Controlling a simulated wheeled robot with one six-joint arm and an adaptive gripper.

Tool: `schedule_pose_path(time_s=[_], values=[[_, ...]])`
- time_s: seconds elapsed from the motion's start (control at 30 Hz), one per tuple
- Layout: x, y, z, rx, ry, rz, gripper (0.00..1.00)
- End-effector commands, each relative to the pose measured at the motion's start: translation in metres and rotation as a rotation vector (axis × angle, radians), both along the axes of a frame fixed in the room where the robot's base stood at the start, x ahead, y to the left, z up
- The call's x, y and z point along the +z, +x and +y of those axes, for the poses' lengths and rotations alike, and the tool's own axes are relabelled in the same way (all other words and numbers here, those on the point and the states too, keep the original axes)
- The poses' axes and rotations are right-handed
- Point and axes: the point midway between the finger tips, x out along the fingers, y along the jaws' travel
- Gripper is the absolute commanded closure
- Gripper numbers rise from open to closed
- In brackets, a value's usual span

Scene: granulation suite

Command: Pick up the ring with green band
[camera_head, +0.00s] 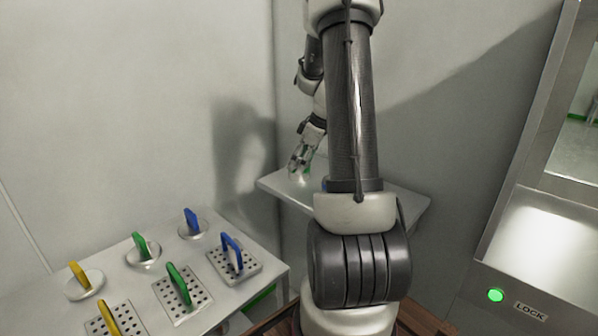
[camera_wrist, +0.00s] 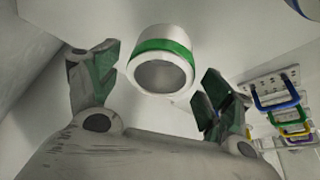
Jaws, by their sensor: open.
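The ring with the green band (camera_wrist: 161,61) shows in the wrist view as a short white hollow cylinder with a green stripe around it. My gripper (camera_wrist: 155,85) is open, with one finger on each side of the ring and visible gaps to it. Neither finger appears to touch the ring. In the head view my gripper (camera_head: 299,172) is low over the left end of a wall shelf (camera_head: 410,200), by a small white and green shape that is likely the ring. My arm hides the middle of the shelf.
A metal table (camera_head: 215,298) at lower left holds perforated plates and round discs with yellow, green and blue handles. A steel cabinet with a LOCK panel (camera_head: 530,311) stands at right.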

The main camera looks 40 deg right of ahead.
Motion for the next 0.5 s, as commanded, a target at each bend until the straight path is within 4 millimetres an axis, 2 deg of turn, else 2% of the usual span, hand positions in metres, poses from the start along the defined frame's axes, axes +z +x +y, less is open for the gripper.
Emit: schedule_pose_path(time_s=[0.13,0.37,0.4,0.5], values=[[-0.017,0.006,0.004,0.002,0.001,0.002,0.19],[-0.019,0.007,0.005,0.0,0.0,0.0,0.19],[-0.019,0.007,0.005,0.0,0.0,0.0,0.21],[-0.019,0.007,0.005,0.0,0.0,0.0,0.39]])
